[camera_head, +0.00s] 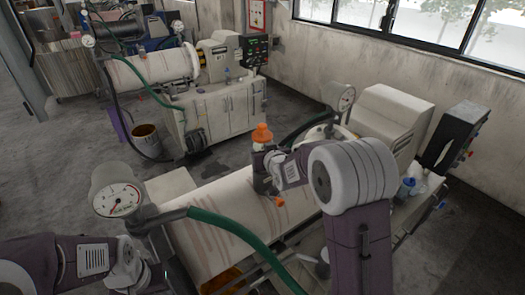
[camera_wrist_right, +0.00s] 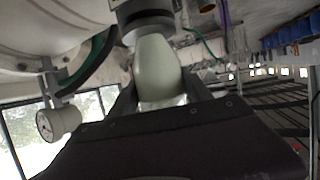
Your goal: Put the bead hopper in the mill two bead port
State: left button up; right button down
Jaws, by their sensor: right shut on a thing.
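My right gripper (camera_head: 266,163) is above the white drum of the near mill (camera_head: 215,215). In the right wrist view the gripper (camera_wrist_right: 160,98) is shut on a pale grey-green, rounded body (camera_wrist_right: 157,68), which I take to be the bead hopper. A dark round collar (camera_wrist_right: 146,22) is at its far end; I cannot tell whether they touch. In the head view an orange piece (camera_head: 262,134) stands up just above the gripper; I cannot tell whether it belongs to the hopper. My left arm is at the bottom left, its fingers out of sight.
A pressure gauge (camera_head: 119,200) and a green hose (camera_head: 235,236) are at the near mill's left end. Another gauge (camera_head: 340,97) and a black control box (camera_head: 455,135) are toward its right end. A second mill (camera_head: 155,68) stands behind, with a bucket (camera_head: 146,139) on the floor.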

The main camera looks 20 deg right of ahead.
jog(key=shift+c, duration=2.3)
grip_release()
jog(key=shift+s, duration=0.25)
jog(key=shift+r, duration=0.1)
notch_tip(320, 180, up, 2)
jog(key=p, duration=0.2)
jog(key=shift+p, duration=0.35)
jog(key=b, duration=0.1)
jog(key=s+b, duration=0.1)
jog(key=shift+s+f+b, duration=0.25)
jog(key=shift+f+b, duration=0.05)
jog(key=shift+b, duration=0.05)
jog(key=b+v, duration=0.3)
jog(key=v, duration=0.7)
jog(key=shift+r, duration=0.1)
